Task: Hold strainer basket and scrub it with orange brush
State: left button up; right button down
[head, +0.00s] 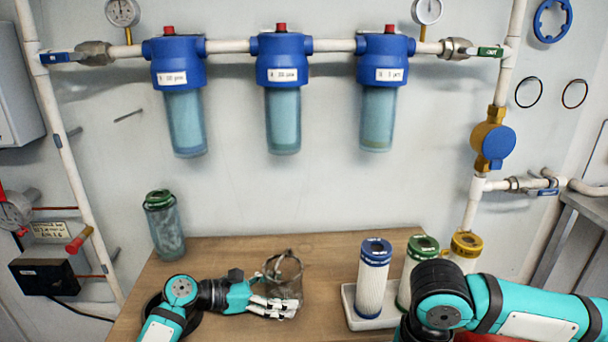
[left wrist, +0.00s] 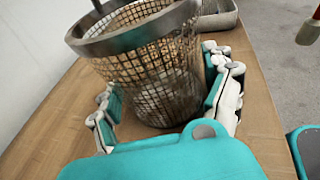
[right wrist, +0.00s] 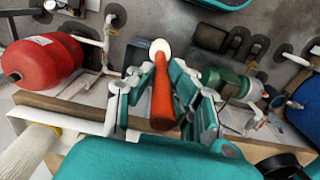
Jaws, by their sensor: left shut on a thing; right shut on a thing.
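The strainer basket (head: 287,268), a metal mesh cup with a rim and handle, stands on the wooden table in the head view. My left gripper (head: 272,306) is shut around its side. In the left wrist view the basket (left wrist: 150,55) is tilted, with fingers on both sides of the mesh. The orange brush (right wrist: 162,98) shows in the right wrist view, held between the fingers of my right gripper (right wrist: 160,85), with a round white end pointing away. The right gripper and brush are hidden in the head view; only my right arm shows, at lower right. Brush and basket are apart.
Blue-headed filter housings (head: 283,90) hang on the wall pipe above.

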jog(key=w+a+r, duration=0.7)
jog(key=w+r, duration=0.2)
jog(key=r, duration=0.2)
jog(key=w+a+r, duration=0.7)
jog(key=w+r, duration=0.2)
jog(key=r, duration=0.1)
notch_tip(320, 180, down, 8)
jog(key=w, duration=0.1)
jog(key=shift+a+f, duration=0.25)
jog(key=shift+a, duration=0.05)
jog(key=shift+w+a, duration=0.1)
jog(key=shift+w, duration=0.05)
